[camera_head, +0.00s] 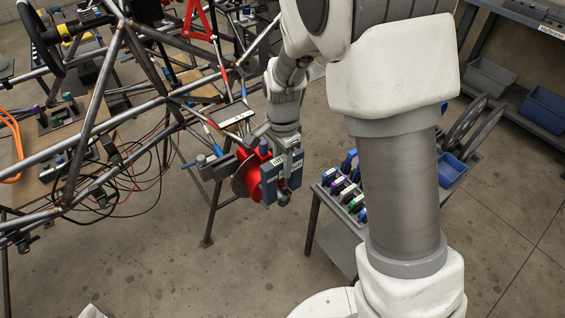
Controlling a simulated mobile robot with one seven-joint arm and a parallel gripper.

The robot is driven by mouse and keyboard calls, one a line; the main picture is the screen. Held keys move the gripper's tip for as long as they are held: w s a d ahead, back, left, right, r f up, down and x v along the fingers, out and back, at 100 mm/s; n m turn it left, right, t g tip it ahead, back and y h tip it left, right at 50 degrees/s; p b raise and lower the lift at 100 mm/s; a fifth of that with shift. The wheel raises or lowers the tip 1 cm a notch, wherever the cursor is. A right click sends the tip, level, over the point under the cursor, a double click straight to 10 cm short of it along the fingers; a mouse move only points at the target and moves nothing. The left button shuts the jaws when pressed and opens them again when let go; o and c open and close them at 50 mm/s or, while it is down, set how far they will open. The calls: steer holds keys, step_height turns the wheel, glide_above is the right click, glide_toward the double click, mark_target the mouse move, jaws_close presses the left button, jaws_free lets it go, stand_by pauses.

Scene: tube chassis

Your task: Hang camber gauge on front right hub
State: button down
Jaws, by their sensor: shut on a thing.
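My gripper (280,143) is at the centre of the view, pointing down beside the front corner of the tube chassis (150,102). It is shut on the camber gauge, a blue-grey block (270,188) with small pale labels. The hub with its red part and dark disc (243,178) sits just left of the gauge, at the end of the chassis arms. The gauge overlaps the hub's right side in this view. I cannot tell whether the gauge touches or hangs on the hub. The fingertips are partly hidden by the gauge and wrist.
A small cart (338,240) with several coloured tools stands right of the hub, partly behind my arm. A blue bin (452,170) is farther right. A shelf with a grey bin (490,78) stands at the upper right. Cables (118,190) hang in the chassis. Floor in front is clear.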

steer(key=shift+f+b, duration=1.3)
steer(key=shift+f, duration=0.85)
steer(key=shift+f, duration=0.1)
stand_by(0.8)
steer(key=shift+f+b, duration=1.2)
steer(key=shift+f, duration=1)
steer(key=c, duration=0.5)
jaws_free()
step_height(320, 180, up, 17)
steer(key=p, duration=0.3)
steer(key=shift+f, duration=0.2)
steer(key=shift+r, duration=0.4)
